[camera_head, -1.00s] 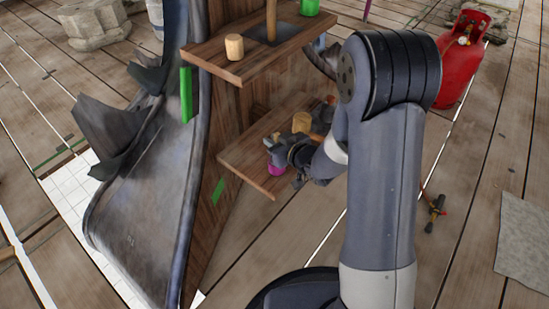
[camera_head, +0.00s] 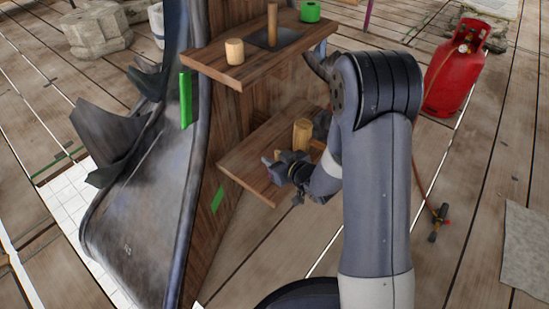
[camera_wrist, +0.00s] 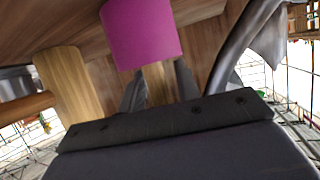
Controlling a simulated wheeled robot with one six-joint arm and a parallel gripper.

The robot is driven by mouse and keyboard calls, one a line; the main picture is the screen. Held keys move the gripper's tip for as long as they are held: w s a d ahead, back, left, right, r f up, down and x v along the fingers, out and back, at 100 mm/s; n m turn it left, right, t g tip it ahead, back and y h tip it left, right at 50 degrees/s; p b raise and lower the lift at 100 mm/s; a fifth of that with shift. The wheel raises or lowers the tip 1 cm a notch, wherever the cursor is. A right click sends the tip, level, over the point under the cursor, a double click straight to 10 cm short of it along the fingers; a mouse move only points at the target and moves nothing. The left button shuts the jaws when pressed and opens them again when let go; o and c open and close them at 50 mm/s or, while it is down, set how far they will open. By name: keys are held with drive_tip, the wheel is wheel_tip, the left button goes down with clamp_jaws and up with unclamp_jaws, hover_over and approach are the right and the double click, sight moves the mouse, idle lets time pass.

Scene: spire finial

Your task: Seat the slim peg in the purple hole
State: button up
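A slim upright wooden peg (camera_head: 272,24) stands at a dark plate on the upper shelf. A purple cylinder (camera_wrist: 142,35) fills the top middle of the wrist view; its hole does not show, and my gripper hides it in the head view. My gripper (camera_head: 270,168) is low at the left part of the lower shelf (camera_head: 240,165). In the wrist view its two fingers (camera_wrist: 158,82) are apart, their tips meeting the purple cylinder's edge. A wood-coloured strip shows between them; I cannot tell whether it is a held peg or the panel behind.
A thicker wooden cylinder (camera_head: 302,133) stands on the lower shelf, close to my gripper. The upper shelf (camera_head: 215,66) overhangs, with a short thick peg (camera_head: 234,51) and a green cylinder (camera_head: 310,12). A red gas bottle (camera_head: 457,70) stands at the right on the plank floor.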

drive_tip(key=shift+o, duration=0.5)
drive_tip(key=shift+r, duration=0.1)
drive_tip(key=shift+r+p, duration=0.2)
drive_tip(key=shift+p, duration=0.15)
drive_tip(key=p+v, duration=0.2)
drive_tip(key=v, duration=1)
drive_tip(key=shift+a+f, duration=0.1)
drive_tip(key=b+x, duration=0.2)
drive_tip(key=x, duration=1)
drive_tip(key=shift+w+f+b, duration=0.1)
drive_tip(key=shift+f+b, duration=0.2)
drive_tip(key=shift+b, duration=0.1)
wheel_tip(320, 180, up, 3)
drive_tip(key=shift+f+p, duration=0.15)
drive_tip(key=shift+p, duration=0.65)
drive_tip(key=shift+r, duration=0.75)
